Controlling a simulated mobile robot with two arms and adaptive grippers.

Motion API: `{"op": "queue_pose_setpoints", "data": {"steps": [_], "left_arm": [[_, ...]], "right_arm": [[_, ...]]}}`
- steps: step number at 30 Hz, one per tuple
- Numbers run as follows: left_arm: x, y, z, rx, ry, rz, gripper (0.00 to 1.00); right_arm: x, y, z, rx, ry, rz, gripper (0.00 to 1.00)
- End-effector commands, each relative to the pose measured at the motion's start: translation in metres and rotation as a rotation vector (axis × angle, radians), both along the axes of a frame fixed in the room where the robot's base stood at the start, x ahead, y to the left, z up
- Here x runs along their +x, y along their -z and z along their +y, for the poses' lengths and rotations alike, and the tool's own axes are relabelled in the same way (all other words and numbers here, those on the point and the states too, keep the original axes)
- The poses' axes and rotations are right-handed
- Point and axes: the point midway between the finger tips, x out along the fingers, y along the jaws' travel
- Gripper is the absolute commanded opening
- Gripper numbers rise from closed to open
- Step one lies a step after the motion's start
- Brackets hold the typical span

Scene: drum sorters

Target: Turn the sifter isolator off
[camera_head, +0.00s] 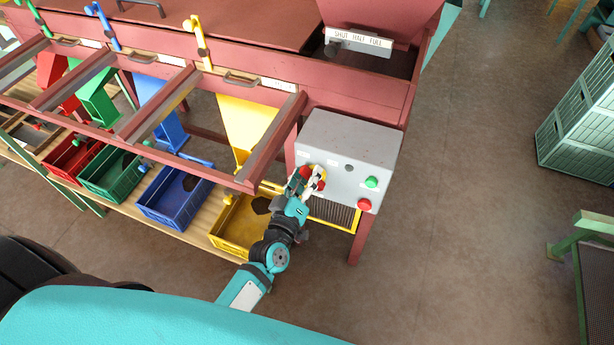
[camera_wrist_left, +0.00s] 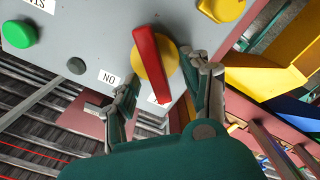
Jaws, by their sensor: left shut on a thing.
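The sifter isolator is a red bar handle (camera_wrist_left: 150,62) on a round yellow plate (camera_wrist_left: 166,56), on the face of a grey control box (camera_head: 345,138). In the left wrist view the handle stands near upright, slightly slanted, its lower end between my fingers. A label reading "NO" (camera_wrist_left: 109,78) is beside it; another label at its lower end is mostly hidden. My left gripper (camera_wrist_left: 168,88) is shut on the handle. In the head view my left gripper (camera_head: 312,178) covers much of the isolator. My right gripper is not in view.
The box also carries a green button (camera_head: 372,182), a red button (camera_head: 364,204) and a small dark fitting (camera_head: 348,168). A yellow crate (camera_head: 228,240) and a blue crate (camera_head: 172,212) stand left of my arm. Open floor lies right of the box.

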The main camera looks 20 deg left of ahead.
Motion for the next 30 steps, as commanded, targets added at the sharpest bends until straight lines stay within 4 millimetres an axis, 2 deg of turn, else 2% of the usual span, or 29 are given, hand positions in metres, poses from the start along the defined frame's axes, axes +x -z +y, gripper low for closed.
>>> {"op": "queue_pose_setpoints", "data": {"steps": [1, 6, 17, 20, 30], "left_arm": [[0.001, -0.002, 0.000, -0.002, -0.001, -0.003, 0.49], [0.000, -0.001, 0.000, -0.001, 0.000, -0.003, 0.71], [-0.006, 0.001, 0.000, 0.001, 0.000, 0.001, 0.72], [-0.019, 0.001, 0.000, 0.001, 0.001, 0.002, 0.72], [-0.089, 0.000, 0.003, 0.001, 0.001, 0.001, 0.72]], "right_arm": [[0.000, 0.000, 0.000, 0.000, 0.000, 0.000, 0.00], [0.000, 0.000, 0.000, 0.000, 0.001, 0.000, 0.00], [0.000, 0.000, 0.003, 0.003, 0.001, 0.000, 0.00], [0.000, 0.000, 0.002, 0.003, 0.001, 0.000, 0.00], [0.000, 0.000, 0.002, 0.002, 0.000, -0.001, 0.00]]}}
